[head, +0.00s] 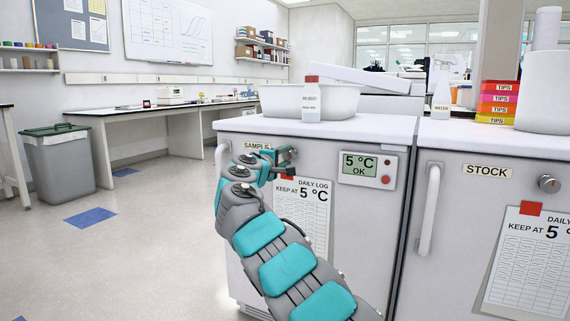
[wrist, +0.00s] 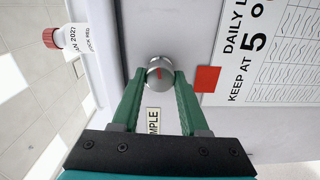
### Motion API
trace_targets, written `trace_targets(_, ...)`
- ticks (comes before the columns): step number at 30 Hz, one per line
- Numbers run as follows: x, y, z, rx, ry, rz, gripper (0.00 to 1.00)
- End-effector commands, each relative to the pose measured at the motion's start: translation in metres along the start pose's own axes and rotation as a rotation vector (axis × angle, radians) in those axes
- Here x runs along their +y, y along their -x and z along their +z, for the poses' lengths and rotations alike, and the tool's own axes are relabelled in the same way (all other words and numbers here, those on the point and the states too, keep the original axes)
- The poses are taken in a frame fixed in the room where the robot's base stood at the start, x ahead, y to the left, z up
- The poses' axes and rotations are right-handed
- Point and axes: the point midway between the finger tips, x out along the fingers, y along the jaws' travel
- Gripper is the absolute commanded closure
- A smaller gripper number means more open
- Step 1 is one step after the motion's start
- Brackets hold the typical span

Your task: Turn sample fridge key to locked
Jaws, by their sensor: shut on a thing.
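The sample fridge (head: 345,220) is the white unit with a "SAMPLE" label (head: 257,145) and a small display reading 5 °C OK. In the head view my gripper (head: 284,157) is at the fridge front, left of the display (head: 360,167), and hides most of the key. The knob's exact turn angle is hard to tell.
A daily log sheet (head: 302,212) hangs below the key. A red-capped bottle (head: 311,102) and a white tub (head: 280,101) stand on top. The stock fridge (head: 455,245), with its own knob (head: 549,184), is at right. The floor at left is open, with a grey bin (head: 60,165).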

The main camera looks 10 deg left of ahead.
Motion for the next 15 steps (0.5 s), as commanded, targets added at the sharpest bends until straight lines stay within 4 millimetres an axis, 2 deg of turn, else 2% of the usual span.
trace_targets(6, -0.0032, -0.0013, 0.0007, -0.002, -0.109, -0.004, 1.0)
trace_targets(15, -0.0031, -0.0017, 0.0016, -0.005, -0.166, -0.005, 1.0)
